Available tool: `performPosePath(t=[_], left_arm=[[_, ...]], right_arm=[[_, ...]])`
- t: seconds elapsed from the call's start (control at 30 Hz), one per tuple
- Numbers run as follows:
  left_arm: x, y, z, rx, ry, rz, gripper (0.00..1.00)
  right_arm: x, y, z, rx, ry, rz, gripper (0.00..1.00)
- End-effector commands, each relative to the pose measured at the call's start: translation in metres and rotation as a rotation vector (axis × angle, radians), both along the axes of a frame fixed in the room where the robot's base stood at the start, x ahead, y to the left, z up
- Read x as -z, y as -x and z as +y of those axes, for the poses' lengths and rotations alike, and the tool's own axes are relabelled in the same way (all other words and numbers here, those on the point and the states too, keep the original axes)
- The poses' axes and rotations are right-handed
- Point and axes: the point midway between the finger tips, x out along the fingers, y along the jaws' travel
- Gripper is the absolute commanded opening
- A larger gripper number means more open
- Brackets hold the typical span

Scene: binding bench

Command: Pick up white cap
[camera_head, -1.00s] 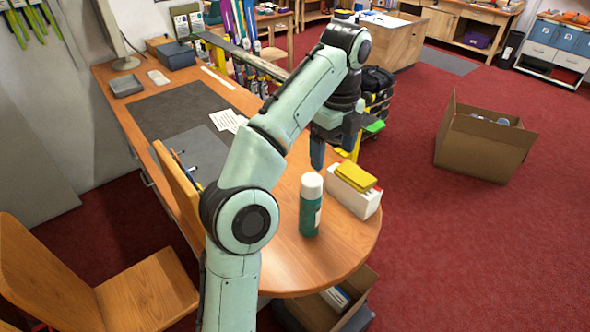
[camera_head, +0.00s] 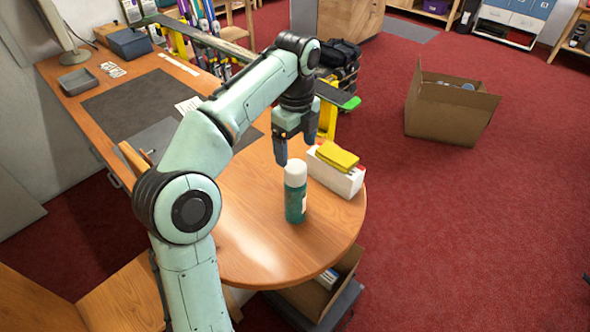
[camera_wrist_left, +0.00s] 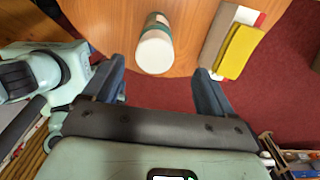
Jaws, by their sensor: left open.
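The white cap (camera_head: 295,172) sits on top of a green spray can (camera_head: 296,204) that stands upright on the rounded end of the wooden table. My left gripper (camera_head: 296,150) is open and empty, with its fingers pointing down just above and behind the cap. In the left wrist view the cap (camera_wrist_left: 154,52) shows ahead of the two spread fingers of the left gripper (camera_wrist_left: 158,88), between their lines and not touched by them. My right gripper is in neither view.
A white box (camera_head: 336,177) with a yellow sponge-like block (camera_head: 337,155) on it stands close to the right of the can. The table (camera_head: 262,245) is bare in front of it. An open cardboard box (camera_head: 448,110) stands on the red floor.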

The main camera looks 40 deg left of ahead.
Motion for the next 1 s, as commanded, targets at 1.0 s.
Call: performPosePath(t=[1.0], left_arm=[[0.071, 0.007, -0.004, 0.000, 0.001, -0.001, 0.46]], right_arm=[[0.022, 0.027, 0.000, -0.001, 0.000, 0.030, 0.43]])
